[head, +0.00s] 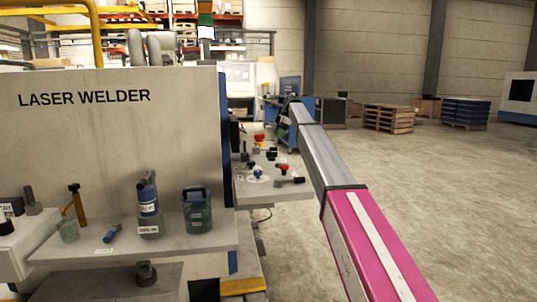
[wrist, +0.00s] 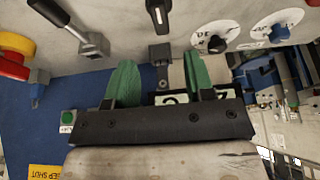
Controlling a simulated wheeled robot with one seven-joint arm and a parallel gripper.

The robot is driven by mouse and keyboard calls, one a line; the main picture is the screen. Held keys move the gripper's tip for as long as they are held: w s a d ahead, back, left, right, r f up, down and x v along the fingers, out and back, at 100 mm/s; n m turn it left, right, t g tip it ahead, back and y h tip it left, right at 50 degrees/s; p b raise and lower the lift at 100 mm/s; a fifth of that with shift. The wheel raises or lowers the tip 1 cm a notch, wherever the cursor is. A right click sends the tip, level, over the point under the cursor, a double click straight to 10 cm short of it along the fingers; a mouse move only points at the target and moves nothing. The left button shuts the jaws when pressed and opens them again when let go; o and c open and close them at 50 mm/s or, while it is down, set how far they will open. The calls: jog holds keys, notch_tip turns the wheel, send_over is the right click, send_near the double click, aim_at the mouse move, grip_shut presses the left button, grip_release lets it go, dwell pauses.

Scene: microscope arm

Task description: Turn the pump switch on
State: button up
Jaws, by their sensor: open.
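In the wrist view my gripper (wrist: 160,68) has two green fingers standing well apart, with nothing held between them. A small dark grey switch-like block (wrist: 159,53) shows in the gap between the fingers, at the panel's edge. I cannot read a name for it, so I cannot tell if it is the pump switch. A black-and-white label (wrist: 178,98) behind the fingers is partly hidden by the gripper body. In the head view the control panel (head: 243,192) stands beyond the laser welder, and my gripper cannot be made out there.
A green button (wrist: 68,116) sits lower left. Open floor (head: 450,210) lies right.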

aim_at(272, 152)
jog(key=x, duration=1)
jog(key=shift+s+a+f, duration=0.1)
jog(key=shift+f, duration=0.2)
grip_shut()
